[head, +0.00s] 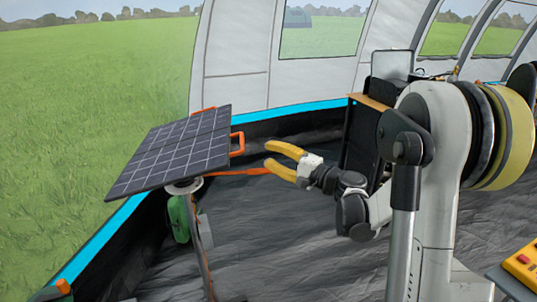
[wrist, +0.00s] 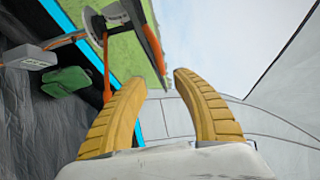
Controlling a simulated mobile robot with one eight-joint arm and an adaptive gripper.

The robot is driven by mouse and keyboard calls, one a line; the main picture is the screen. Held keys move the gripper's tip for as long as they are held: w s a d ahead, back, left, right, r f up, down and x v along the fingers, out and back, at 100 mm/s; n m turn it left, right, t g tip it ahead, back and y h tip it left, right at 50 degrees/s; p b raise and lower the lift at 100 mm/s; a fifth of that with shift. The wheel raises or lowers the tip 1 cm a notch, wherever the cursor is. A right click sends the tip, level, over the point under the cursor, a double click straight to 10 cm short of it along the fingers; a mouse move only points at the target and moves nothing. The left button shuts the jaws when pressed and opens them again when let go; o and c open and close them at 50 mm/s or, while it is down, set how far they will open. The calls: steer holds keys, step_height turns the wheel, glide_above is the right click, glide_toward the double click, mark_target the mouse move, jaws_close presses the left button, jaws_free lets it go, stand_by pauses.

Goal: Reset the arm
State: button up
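My gripper (head: 272,157) has yellow fingers and points left in the head view, held above the dark floor at the middle of the picture. In the wrist view its two curved fingers (wrist: 160,82) stand apart with nothing between them. The gripper is open and empty. My arm runs back from it to the right side of the head view, partly covering what stands behind.
A solar panel (head: 175,150) with orange handles stands on a post left of my gripper. A green item (head: 180,219) hangs beneath it. A black upright object (head: 360,138) stands behind my arm. A yellow device (head: 524,264) sits at lower right.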

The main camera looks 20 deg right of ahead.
steer(key=s+a+f+n+g+h, duration=0.25)
steer(key=s+a+n+g, duration=0.45)
steer(key=s+a, duration=0.7)
steer(key=s+d+f+n+g+h, duration=0.1)
steer(key=s+d+f+n+h, duration=0.1)
steer(key=s, duration=0.6)
steer(key=s+d+f+n+h, duration=0.1)
steer(key=s+d+n+h, duration=0.2)
steer(key=s, duration=0.6)
steer(key=shift+d+f+g+h, duration=0.15)
steer(key=shift+f+g+h, duration=0.25)
steer(key=shift+h, duration=0.45)
